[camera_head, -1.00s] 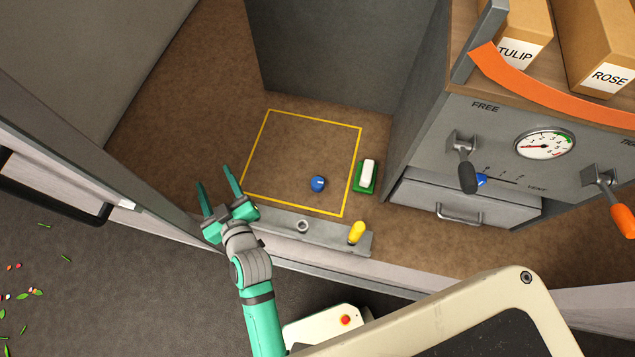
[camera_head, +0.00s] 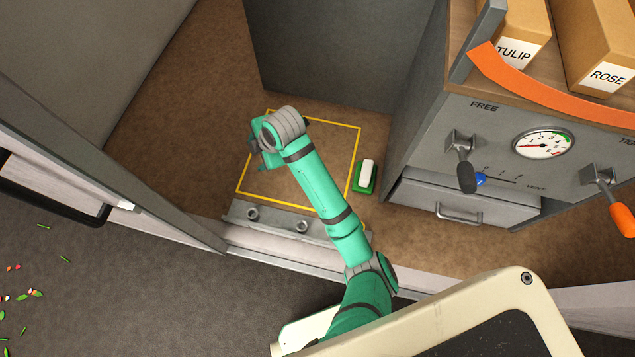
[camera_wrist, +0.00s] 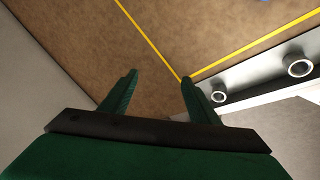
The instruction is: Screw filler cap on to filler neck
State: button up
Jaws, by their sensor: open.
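Two short round metal necks stand on a grey metal bar (camera_head: 275,223) at the front sill: a left neck (camera_head: 252,213) and a right neck (camera_head: 302,226). Both are uncapped; they also show at the right in the wrist view (camera_wrist: 298,65).
A yellow-outlined square (camera_head: 355,150) marks the floor under my arm. A green block with a white top (camera_head: 366,175) stands to its right. A grey cabinet with levers, a gauge (camera_head: 543,144) and a drawer (camera_head: 465,205) is at the right. My arm mostly hides the bar's right end.

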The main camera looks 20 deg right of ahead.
jog(key=s+d+f+n+g+h, duration=0.1)
jog(key=s+d+g+h, duration=0.1)
jog(key=s+d, duration=0.35)
jog(key=s+d+f+n+g+h, duration=0.1)
jog(key=s+d+f+g, duration=0.15)
jog(key=d, duration=0.65)
jog(key=shift+s+d+f, duration=0.1)
jog(key=shift+d+f, duration=0.05)
jog(key=shift+f, duration=4.7)
jog(key=c, duration=1.1)
